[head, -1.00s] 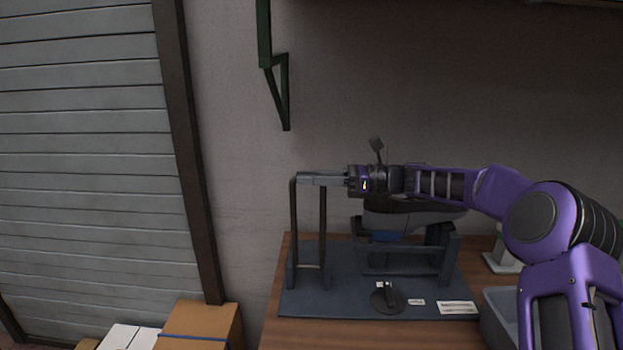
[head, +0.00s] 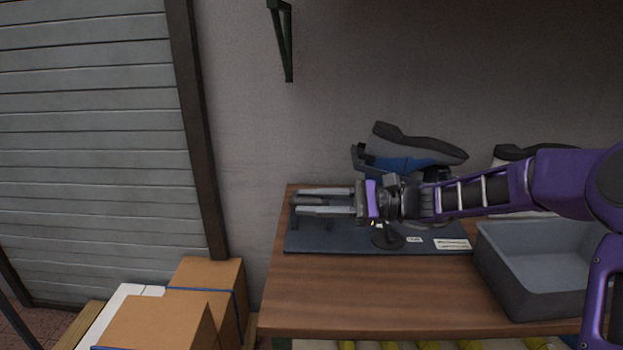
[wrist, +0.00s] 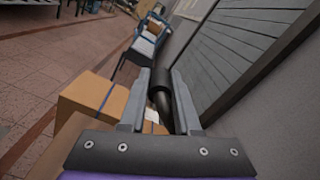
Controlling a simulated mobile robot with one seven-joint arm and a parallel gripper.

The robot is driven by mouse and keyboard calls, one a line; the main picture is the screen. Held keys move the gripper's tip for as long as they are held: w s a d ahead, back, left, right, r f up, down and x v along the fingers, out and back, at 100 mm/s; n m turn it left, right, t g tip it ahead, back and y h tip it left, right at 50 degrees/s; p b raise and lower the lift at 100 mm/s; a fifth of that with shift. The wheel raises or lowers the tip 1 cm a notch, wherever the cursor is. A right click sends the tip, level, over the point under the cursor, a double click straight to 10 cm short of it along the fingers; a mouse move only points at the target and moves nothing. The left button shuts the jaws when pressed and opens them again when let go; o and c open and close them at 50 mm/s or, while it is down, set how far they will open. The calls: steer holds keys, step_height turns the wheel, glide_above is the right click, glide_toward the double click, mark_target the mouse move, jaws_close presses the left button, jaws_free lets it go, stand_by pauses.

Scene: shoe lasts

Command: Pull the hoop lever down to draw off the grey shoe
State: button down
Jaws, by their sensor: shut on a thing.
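My gripper (head: 296,201) is shut on the dark round grip of the hoop lever (head: 312,201), just above the left part of the dark base plate. In the wrist view the grip (wrist: 160,95) lies between my two grey fingers. The hoop is low; most of its side bars are hidden by my gripper. The grey shoe (head: 377,142) is sole up and tilted over the blue last (head: 392,165), behind my wrist. Part of the blue last shows below the shoe. My wrist hides the lower part of the stand.
The dark base plate (head: 345,243) lies on the wooden table (head: 370,295). A grey bin (head: 540,262) stands at the right. Another pale shoe-like item with a dark sole (head: 520,152) is partly behind my arm. Cardboard boxes (head: 208,282) stand left of the table.

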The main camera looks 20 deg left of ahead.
step_height(320, 180, down, 6)
steer(key=s+d, duration=0.1)
steer(key=s, duration=0.1)
steer(key=shift+s, duration=0.4)
steer(key=c, duration=0.6)
jaws_free()
steer(key=shift+b, duration=0.3)
steer(key=p+v, duration=0.1)
steer(key=v, duration=1.6)
steer(key=shift+d+r+p, duration=0.15)
steer(key=shift+r+p, duration=0.1)
steer(key=shift+p, duration=0.15)
